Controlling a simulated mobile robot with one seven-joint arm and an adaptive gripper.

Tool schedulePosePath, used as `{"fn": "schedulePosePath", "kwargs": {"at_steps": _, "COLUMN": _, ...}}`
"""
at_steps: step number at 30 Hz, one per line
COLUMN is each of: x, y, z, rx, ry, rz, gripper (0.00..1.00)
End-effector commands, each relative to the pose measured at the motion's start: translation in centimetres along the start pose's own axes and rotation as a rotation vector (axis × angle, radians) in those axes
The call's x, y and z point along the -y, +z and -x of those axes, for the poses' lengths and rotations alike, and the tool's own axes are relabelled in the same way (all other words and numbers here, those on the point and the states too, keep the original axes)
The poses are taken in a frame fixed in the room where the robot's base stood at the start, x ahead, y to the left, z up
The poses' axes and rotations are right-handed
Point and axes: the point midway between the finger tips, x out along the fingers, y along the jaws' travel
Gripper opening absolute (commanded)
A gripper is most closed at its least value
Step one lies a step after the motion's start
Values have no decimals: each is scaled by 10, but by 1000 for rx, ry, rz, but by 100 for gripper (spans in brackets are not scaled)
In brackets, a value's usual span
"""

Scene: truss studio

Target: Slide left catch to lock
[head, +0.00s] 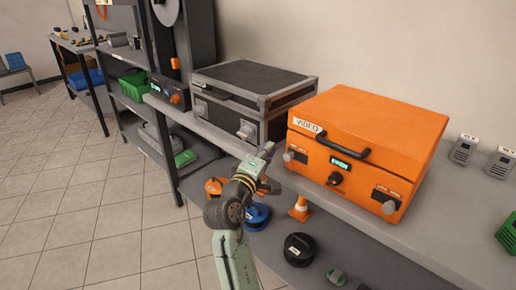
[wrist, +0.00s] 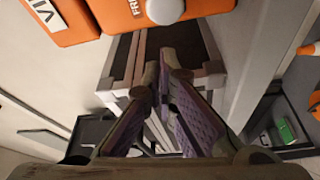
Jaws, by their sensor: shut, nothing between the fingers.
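The orange case (head: 350,130), labelled VIDEO, stands closed on the shelf top with a black handle in front. Its left catch (head: 289,156) is a grey knob at the left of the front face; the right catch (head: 389,207) is a similar knob. In the wrist view the left catch (wrist: 165,10) is at the top edge, with partly cut-off lettering beside it. My gripper (head: 268,178) is in front of the shelf, left of and below the left catch. Its fingers (wrist: 162,72) are together and empty, apart from the catch. The catch's exact slide position is unclear.
A black case (head: 255,85) with grey edges stands left of the orange case. The shelf edge is close to my gripper. Below are a blue reel (head: 256,214), a black reel (head: 299,248) and a small cone (head: 299,208). Open floor lies left.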

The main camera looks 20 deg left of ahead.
Motion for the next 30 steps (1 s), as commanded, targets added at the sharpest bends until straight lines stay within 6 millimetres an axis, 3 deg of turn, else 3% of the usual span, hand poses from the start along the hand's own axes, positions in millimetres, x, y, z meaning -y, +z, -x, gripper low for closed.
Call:
{"fn": "schedulePosePath", "kwargs": {"at_steps": 6, "x": -1, "y": 17, "z": 6, "rx": 0, "ry": 0, "rz": 0, "gripper": 0}}
{"fn": "schedulePosePath", "kwargs": {"at_steps": 18, "x": -1, "y": 20, "z": 7, "rx": 0, "ry": 1, "rz": 0, "gripper": 0}}
{"fn": "schedulePosePath", "kwargs": {"at_steps": 25, "x": -9, "y": 48, "z": 16, "rx": 3, "ry": 0, "rz": 0, "gripper": 0}}
{"fn": "schedulePosePath", "kwargs": {"at_steps": 30, "x": -9, "y": 52, "z": 18, "rx": 2, "ry": 1, "rz": 0, "gripper": 0}}
